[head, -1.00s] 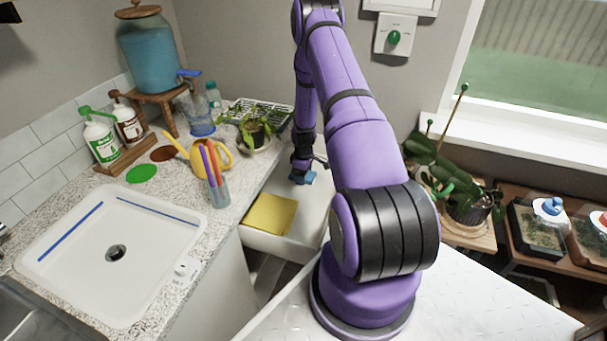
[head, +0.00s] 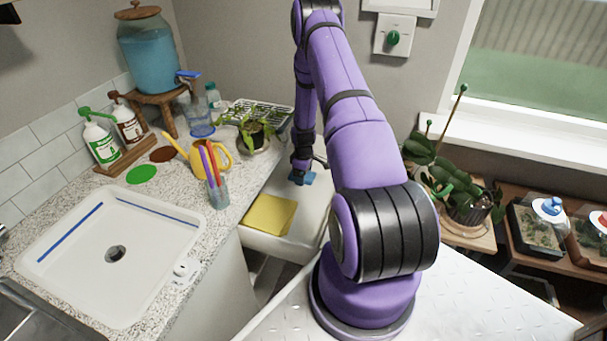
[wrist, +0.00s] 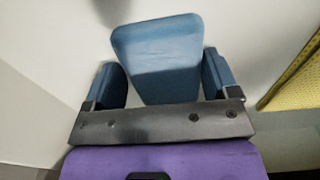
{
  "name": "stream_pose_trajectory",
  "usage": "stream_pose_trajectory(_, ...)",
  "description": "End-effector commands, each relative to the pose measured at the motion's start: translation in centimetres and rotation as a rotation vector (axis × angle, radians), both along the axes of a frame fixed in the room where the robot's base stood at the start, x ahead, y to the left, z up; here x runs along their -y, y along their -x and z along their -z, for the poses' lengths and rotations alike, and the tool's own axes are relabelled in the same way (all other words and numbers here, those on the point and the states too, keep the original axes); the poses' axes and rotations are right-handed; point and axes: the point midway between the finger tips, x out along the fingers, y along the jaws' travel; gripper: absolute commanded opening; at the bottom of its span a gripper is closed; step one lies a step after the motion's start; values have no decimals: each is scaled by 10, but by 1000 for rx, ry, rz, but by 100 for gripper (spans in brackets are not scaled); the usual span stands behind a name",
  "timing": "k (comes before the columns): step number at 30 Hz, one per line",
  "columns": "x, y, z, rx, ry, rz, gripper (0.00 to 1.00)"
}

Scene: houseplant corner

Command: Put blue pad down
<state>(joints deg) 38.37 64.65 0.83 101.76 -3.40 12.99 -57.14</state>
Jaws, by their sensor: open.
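The blue pad (wrist: 158,55) lies between the two fingers of my gripper (wrist: 162,82) in the wrist view, over a white surface. My gripper is open; its fingers also look blue, one on each side of the pad. A narrow gap shows on the left, and the right finger sits close to the pad's edge. In the head view, my gripper (head: 302,177) is low over the white drawer-like tray (head: 310,215); the blue there is too small to tell pad from fingers. Whether the pad rests fully on the surface is not clear.
A yellow pad (head: 270,215) lies on the near left of the white tray. The counter beside it holds a cup of pens (head: 217,190), a yellow watering can (head: 215,155) and a potted plant (head: 255,135). Another plant (head: 465,200) stands at the right.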

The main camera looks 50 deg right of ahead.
Motion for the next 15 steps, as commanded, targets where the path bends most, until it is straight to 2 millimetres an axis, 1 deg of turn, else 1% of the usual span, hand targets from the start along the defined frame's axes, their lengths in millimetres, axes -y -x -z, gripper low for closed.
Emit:
stream_pose_trajectory(1,-9,6,3,-16,-16,-1,97)
stream_pose_trajectory(5,-7,4,-17,-12,-13,-1,97)
stream_pose_trajectory(15,-4,3,-86,-8,-8,-1,97)
